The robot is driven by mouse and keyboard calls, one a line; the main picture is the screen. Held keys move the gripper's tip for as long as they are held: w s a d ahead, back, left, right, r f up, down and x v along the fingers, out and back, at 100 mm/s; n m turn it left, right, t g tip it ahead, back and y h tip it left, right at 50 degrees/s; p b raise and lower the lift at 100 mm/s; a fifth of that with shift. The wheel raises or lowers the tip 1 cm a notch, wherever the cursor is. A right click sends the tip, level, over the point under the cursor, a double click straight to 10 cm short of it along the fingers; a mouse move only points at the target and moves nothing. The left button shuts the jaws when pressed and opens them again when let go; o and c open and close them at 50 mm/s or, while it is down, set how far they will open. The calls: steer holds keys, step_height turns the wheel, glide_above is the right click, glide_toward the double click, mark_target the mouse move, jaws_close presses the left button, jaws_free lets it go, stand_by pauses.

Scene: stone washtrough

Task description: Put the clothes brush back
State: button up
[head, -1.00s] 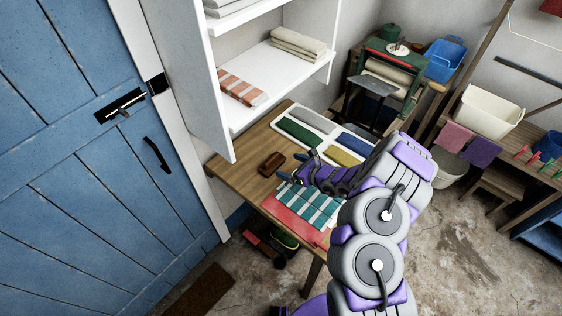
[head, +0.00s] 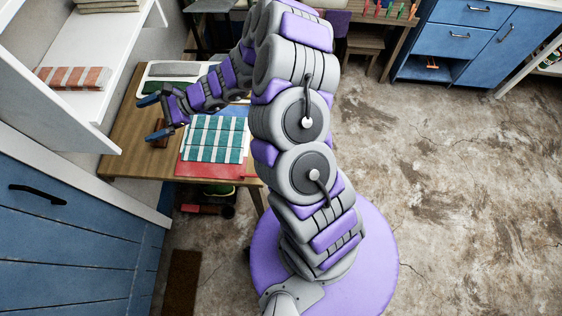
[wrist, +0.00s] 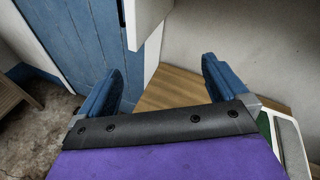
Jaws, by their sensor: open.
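A small dark brown block, which looks like the clothes brush (head: 161,142), lies on the wooden table (head: 130,150) near its left end. My gripper (head: 152,118) is at the block in the head view, one blue finger partly covering it. I cannot tell whether they touch. In the wrist view the jaws (wrist: 161,66) are spread wide and empty, with bare table wood between and below them. The brush does not show in the wrist view.
A green checked cloth (head: 217,137) lies over a red one (head: 210,171) on the table. A white tray (head: 147,84) is behind my gripper. White shelves (head: 108,98) with a red-striped cloth (head: 74,77) and the blue door (head: 75,235) stand left. Floor (head: 460,190) is clear at right.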

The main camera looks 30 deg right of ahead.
steer(key=s+a+r+n+g, duration=0.4)
steer(key=s+r+n, duration=0.3)
steer(key=s+r, duration=0.25)
steer(key=s+d+r+n+g+h, duration=0.1)
steer(key=s+r+n+g+h, duration=0.35)
steer(key=s, duration=0.65)
steer(key=s+d+r+n+t+h, duration=0.1)
steer(key=s+d+n+h, duration=0.6)
steer(key=s+d, duration=1.1)
steer(key=d+h, duration=0.3)
steer(key=shift+d+r+t, duration=0.2)
steer(key=shift+r+t, duration=0.1)
steer(key=shift+t, duration=0.05)
step_height(320, 180, down, 2)
steer(key=shift+f+b, duration=0.25)
steer(key=shift+b, duration=1)
